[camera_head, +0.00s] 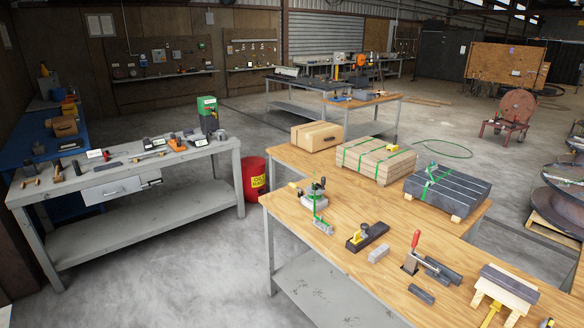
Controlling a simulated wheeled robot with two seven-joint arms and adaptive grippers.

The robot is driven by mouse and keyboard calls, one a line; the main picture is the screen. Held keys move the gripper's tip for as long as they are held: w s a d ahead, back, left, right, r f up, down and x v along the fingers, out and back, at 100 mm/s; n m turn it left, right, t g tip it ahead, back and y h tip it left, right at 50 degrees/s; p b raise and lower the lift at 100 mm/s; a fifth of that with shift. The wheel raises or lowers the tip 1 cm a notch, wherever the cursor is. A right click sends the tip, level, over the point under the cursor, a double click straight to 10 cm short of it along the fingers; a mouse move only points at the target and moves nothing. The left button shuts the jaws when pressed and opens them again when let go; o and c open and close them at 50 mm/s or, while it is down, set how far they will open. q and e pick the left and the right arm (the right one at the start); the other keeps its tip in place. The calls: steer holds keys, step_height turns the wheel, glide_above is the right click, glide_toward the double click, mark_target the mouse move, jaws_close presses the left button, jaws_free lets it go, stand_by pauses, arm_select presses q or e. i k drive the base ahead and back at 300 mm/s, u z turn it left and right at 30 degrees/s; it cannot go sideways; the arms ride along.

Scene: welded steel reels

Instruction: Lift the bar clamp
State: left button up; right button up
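I cannot tell for certain which object is the bar clamp. A yellow bar-shaped tool (491,313) shows at the lower right, partly under a small wooden stand (507,292) on the wooden-top table. A long thin dark tool (148,156) lies on the grey workbench at the left, among other hand tools; it is too small to make out well. A clamp-like tool with a red upright handle (415,240) stands on the wooden-top table. Neither of my grippers is in view.
The wooden-top table (345,283) also carries a cardboard box (317,136), a stack of strapped planks (376,160), strapped dark bars (447,190) and a black-and-yellow plane-like tool (367,237). A red bin (255,179) stands between it and the grey workbench (140,218). Concrete floor between is clear.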

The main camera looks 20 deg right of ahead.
mark_target(416, 236)
steer(key=z, duration=1)
steer(key=i, duration=1.3)
steer(key=z, duration=0.95)
steer(key=i, duration=0.3)
steer(key=u, duration=0.35)
steer(key=k, duration=0.65)
steer(key=u, duration=0.15)
